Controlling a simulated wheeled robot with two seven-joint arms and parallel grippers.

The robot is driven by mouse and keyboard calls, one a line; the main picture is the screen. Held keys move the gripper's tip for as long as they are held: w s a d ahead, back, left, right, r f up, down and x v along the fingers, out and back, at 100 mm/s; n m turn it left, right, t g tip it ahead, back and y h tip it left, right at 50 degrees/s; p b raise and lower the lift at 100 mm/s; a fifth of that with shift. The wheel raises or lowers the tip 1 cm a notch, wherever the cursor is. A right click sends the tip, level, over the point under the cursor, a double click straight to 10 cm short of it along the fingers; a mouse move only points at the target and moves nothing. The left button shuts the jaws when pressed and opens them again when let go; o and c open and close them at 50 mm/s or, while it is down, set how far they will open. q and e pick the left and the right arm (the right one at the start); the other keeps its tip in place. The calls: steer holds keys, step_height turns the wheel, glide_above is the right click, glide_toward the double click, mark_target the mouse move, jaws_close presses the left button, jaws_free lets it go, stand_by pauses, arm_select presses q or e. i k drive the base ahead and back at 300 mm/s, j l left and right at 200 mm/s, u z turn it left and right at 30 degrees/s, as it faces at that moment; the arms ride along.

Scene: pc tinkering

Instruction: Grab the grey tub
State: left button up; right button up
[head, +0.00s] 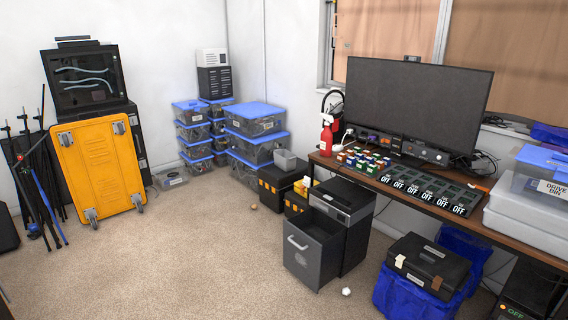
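A small grey tub (285,159) shows in the head view near the middle of the room. It sits on top of a black and yellow toolbox (276,188), just in front of the stacked blue-lidded bins and left of the desk. The tub looks upright. What is inside it is too small to tell. Neither of my grippers shows in the head view.
A drawer cabinet (345,205) with its drawer (313,255) pulled out stands right of the toolbox. The desk (395,189) holds a monitor (415,108). Small balls lie on the carpet (180,260), which is otherwise mostly clear at centre left.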

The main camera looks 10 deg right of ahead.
mark_target(284, 159)
steer(key=u, duration=0.15)
steer(key=i+u, duration=0.15)
steer(key=i, duration=0.7)
steer(key=i+l+u, duration=0.15)
steer(key=i, duration=0.7)
steer(key=i+l+u, duration=0.1)
steer(key=i+u, duration=0.35)
steer(key=i, duration=1.95)
steer(key=i+l+z, duration=0.25)
steer(key=i+z, duration=0.15)
steer(key=i, duration=0.2)
steer(key=i+l+z, duration=0.1)
steer(key=i+z, duration=0.25)
steer(key=i, duration=0.3)
steer(key=i+j+z, duration=0.1)
steer(key=i+z, duration=0.3)
steer(key=i, duration=0.2)
steer(key=i+j+z, duration=0.4)
steer(key=i, duration=0.2)
steer(key=i+l, duration=0.05)
steer(key=l, duration=0.05)
